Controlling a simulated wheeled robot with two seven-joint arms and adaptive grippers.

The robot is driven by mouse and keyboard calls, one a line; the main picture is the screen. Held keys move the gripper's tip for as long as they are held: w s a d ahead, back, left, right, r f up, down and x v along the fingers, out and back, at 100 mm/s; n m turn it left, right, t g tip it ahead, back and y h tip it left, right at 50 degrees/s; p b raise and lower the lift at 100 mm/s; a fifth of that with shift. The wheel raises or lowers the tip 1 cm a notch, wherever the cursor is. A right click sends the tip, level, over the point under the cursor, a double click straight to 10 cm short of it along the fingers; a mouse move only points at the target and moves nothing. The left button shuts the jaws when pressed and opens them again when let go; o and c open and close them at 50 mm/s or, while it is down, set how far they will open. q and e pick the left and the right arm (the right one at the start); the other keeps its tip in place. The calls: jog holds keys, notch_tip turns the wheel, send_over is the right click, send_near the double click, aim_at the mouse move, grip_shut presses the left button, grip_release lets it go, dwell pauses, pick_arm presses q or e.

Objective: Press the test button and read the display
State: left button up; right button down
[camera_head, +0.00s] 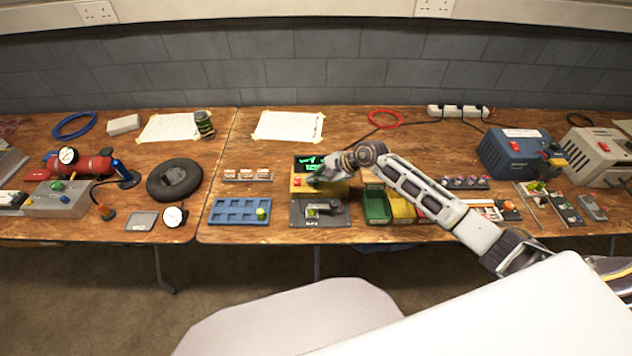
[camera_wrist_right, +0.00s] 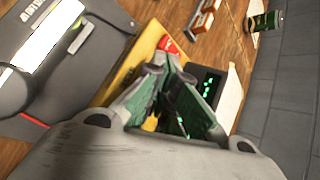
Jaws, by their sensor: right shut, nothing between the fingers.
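The yellow tester (camera_head: 299,189) stands near the middle of the bench. Its black display (camera_head: 309,163) is lit with green characters too small to read; the display also shows in the right wrist view (camera_wrist_right: 209,84). A red button (camera_head: 298,181) sits on the tester's left part, and it shows in the right wrist view (camera_wrist_right: 168,44) just past the fingertips. My right gripper (camera_head: 316,182) is shut and empty, over the tester, beside the button. I cannot tell whether it touches the button. It hides part of the tester's top. My left gripper is out of view.
A dark grey holder (camera_head: 334,217) stands in front of the tester. Green (camera_head: 376,205) and yellow (camera_head: 401,211) bins stand to the right, under my right arm. Paper sheets (camera_head: 289,126) lie behind.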

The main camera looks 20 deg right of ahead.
aim_at(315, 185)
jog(key=shift+r, duration=0.4)
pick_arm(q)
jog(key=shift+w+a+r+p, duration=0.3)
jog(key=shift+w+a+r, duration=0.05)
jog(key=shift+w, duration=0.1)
pick_arm(e)
jog(key=shift+r, duration=0.45)
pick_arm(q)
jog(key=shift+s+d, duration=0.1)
pick_arm(e)
jog(key=shift+r, duration=0.1)
jog(key=shift+r+p, duration=0.5)
jog(key=shift+r, duration=0.5)
jog(key=shift+r+p, duration=0.35)
jog(key=shift+r, duration=0.4)
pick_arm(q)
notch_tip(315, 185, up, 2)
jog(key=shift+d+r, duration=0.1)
pick_arm(e)
jog(key=shift+r, duration=0.65)
